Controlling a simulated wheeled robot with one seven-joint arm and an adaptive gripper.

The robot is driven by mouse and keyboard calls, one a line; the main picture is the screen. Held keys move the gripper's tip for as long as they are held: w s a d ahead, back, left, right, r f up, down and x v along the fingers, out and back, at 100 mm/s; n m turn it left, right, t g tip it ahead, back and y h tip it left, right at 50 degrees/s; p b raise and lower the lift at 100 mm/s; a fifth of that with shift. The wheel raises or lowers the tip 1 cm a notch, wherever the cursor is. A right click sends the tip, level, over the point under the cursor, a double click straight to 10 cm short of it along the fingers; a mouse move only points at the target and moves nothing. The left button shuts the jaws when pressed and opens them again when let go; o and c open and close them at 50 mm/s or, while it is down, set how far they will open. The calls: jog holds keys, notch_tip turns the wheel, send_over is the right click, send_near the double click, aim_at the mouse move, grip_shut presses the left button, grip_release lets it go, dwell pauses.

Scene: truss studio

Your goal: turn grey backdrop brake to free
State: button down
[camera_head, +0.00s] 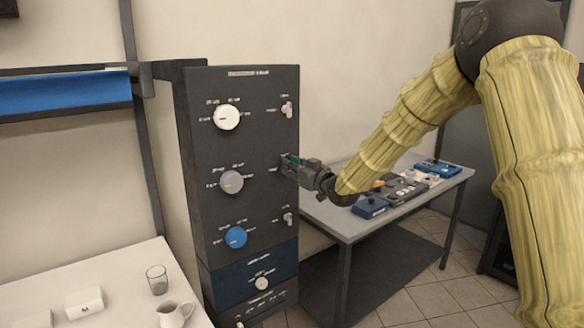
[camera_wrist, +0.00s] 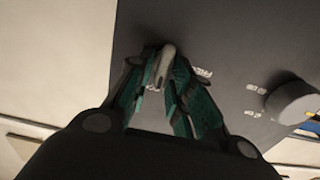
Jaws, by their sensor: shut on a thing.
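A tall dark control panel (camera_head: 251,100) carries white, grey and blue knobs in rows, each row with a small lever at its right. The grey knob (camera_head: 231,182) is in the middle row and also shows at the right of the wrist view (camera_wrist: 290,101). My gripper (camera_head: 288,162) is at the right end of that row, shut on the grey row's brake lever. In the head view the fingers hide this lever. In the wrist view the pale lever (camera_wrist: 164,62) stands between the green fingers, beside partly readable lettering. I cannot tell its exact setting.
The white knob (camera_head: 228,117) and its lever (camera_head: 287,109) are above; the blue knob (camera_head: 236,237) and its lever (camera_head: 288,218) are below. A grey table (camera_head: 345,226) with several devices stands right of the panel. A white table (camera_head: 120,275) with a glass (camera_head: 157,279) and jug (camera_head: 174,314) is at left.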

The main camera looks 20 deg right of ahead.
jog(key=shift+f, duration=0.1)
jog(key=n+b, duration=0.6)
jog(key=b, duration=0.1)
jog(key=n+b, duration=0.6)
jog(key=a+f+n+b, duration=0.1)
jog(key=n+b, duration=0.4)
jog(key=b, duration=0.2)
jog(key=shift+s+f+n+b, duration=0.1)
jog(key=shift+s+n+b, duration=0.1)
jog(key=shift+n+b, duration=0.2)
jog(key=c, duration=1.5)
grip_release()
